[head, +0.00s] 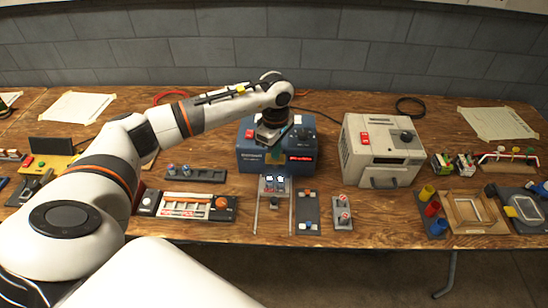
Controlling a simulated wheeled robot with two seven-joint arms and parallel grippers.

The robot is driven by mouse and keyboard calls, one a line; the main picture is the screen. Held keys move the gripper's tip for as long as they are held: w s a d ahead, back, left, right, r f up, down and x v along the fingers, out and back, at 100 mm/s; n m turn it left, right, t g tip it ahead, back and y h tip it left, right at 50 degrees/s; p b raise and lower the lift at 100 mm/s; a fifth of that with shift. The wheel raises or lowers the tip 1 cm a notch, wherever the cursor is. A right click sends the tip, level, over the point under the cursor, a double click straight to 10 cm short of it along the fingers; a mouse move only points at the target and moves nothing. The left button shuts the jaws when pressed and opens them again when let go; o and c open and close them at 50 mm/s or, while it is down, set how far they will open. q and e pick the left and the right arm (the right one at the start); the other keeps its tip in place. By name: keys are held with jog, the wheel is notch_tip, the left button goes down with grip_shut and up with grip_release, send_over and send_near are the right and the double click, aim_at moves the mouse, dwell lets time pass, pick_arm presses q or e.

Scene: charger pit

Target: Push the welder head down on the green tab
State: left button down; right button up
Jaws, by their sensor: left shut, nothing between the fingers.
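The blue welder (248,159) stands on the wooden bench near the middle, with a lit red display on its front. My left arm reaches across from the left, and my left gripper (266,141) is shut and empty, pointing down at the top front of the welder. The gripper covers much of the welder head, and I cannot tell whether they touch. A small teal-green part shows at the welder's front, just below the gripper. I cannot make out the green tab for sure. A small sled with cells (272,185) sits on rails in front of the welder. My right gripper is out of view.
A cream box with a red switch (365,139) stands right of the welder. Small panels with switches (308,213) lie in front. A dark tray (196,174) lies left. Coloured cups (431,208) and a wooden frame (475,228) sit right.

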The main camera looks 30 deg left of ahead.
pick_arm(q)
jog(key=shift+s, duration=0.1)
jog(key=shift+r+p, duration=1.7)
jog(key=shift+r, duration=1.3)
